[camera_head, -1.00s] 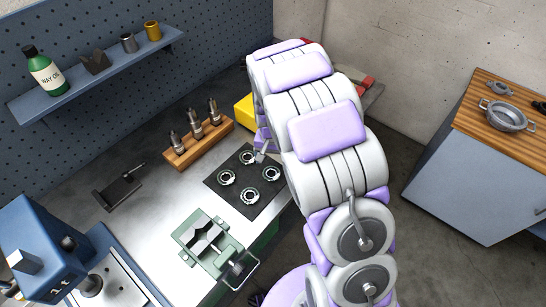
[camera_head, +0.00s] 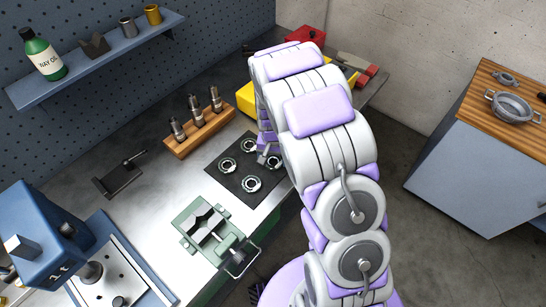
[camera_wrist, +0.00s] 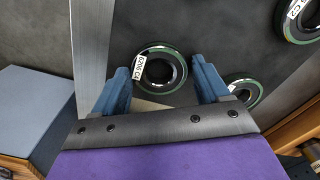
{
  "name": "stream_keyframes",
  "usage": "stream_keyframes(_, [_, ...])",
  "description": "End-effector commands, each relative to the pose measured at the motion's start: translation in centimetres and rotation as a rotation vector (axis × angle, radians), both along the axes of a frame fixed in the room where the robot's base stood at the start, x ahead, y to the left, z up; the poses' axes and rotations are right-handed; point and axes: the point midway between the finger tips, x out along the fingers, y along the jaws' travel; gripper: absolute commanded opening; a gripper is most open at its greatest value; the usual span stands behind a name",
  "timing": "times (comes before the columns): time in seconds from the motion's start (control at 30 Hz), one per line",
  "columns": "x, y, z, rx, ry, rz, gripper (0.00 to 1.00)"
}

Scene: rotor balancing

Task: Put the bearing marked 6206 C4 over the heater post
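In the wrist view a dark ring bearing with a green edge (camera_wrist: 163,50) lies on the dark mat. Its white tag seems to read 6206 C4, but the print is small and tilted. My gripper (camera_wrist: 161,66) is open, with one blue finger on each side of this bearing and visible gaps between. In the head view my gripper (camera_head: 266,153) is low over the right part of the mat, and the arm partly hides it. Other bearings lie nearby, such as the front one (camera_head: 251,184). I cannot make out the heater post in either view.
The dark mat (camera_head: 225,190) lies on the steel bench. A wooden block with upright tool holders (camera_head: 200,132) stands behind it, a green vise (camera_head: 212,232) in front. A yellow object (camera_head: 244,98) is partly hidden by my arm. A wood-topped cabinet (camera_head: 440,180) is at right.

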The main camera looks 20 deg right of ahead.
Motion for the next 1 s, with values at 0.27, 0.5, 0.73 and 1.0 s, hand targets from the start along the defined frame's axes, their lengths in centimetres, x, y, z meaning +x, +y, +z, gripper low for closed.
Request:
stream_keyframes(0.27, [0.0, 0.0, 0.0, 0.000, 0.000, 0.000, 0.47])
stream_keyframes(0.5, [0.0, 0.0, 0.3, 0.000, 0.000, 0.000, 0.39])
stream_keyframes(0.73, [0.0, 0.0, 2.1, 0.001, -0.001, 0.000, 0.39])
stream_keyframes(1.0, [0.1, 0.0, 4.5, 0.000, -0.002, 0.000, 0.39])
